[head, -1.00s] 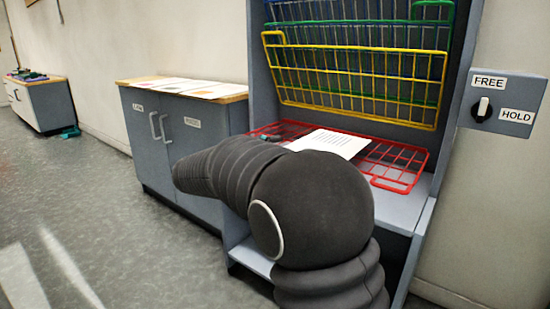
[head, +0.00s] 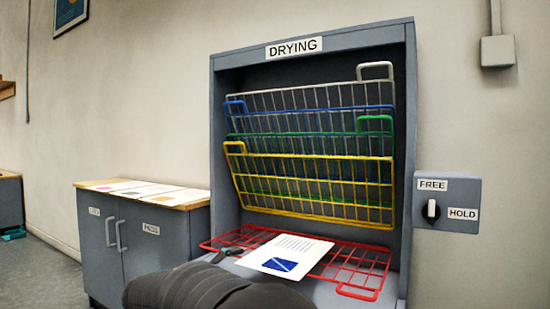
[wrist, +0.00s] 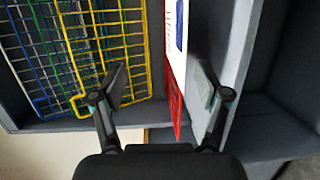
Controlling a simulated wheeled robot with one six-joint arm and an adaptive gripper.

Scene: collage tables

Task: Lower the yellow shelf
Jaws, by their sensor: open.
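The yellow shelf (head: 313,156) is a wire rack tilted steeply up in the drying unit, with its handle loop at its upper left. It also shows at the left of the wrist view (wrist: 145,50). The red shelf (head: 360,290) lies flat below it and carries a white sheet (head: 290,252) with a blue patch. My gripper (wrist: 160,80) is open, with the red shelf's edge and the sheet seen between its fingers and the yellow shelf behind the left finger. I cannot tell whether anything touches. In the head view my arm hides the unit's front left.
Green (head: 375,120), blue (head: 235,108) and grey (head: 375,70) shelves are raised behind the yellow one. A knob (head: 431,211) on the right panel points up toward FREE, with HOLD at its right. A cabinet (head: 150,235) with papers stands left.

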